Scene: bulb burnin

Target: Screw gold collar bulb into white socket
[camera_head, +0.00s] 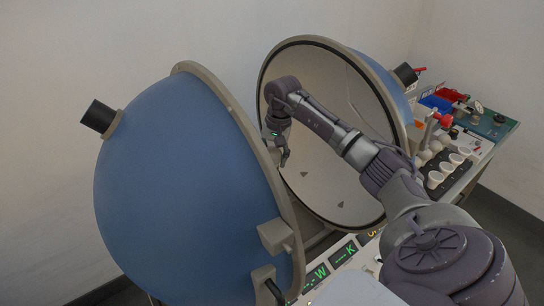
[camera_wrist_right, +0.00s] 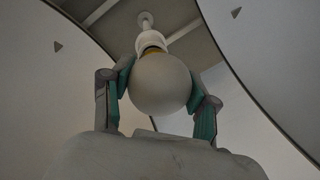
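In the right wrist view, the gold collar bulb (camera_wrist_right: 160,84) is a round, dull white globe with a gold band at its upper end. The white socket (camera_wrist_right: 151,40) sits directly above it on a rod; the band is at the socket's mouth, and I cannot tell how deep it sits. My right gripper (camera_wrist_right: 160,88) has its green-padded fingers against both sides of the globe. In the head view, my right gripper (camera_head: 282,152) is inside the open sphere, mostly seen from behind; bulb and socket are hidden there. My left gripper is not in view.
A blue half-sphere (camera_head: 180,190) stands at left, its pale-lined other half (camera_head: 345,185) open at right. Their grey rims flank my arm closely. On the bench at right are several white cups (camera_head: 449,166), a red bin (camera_head: 450,95) and a blue bin (camera_head: 436,103). Green displays (camera_head: 343,253) are in front.

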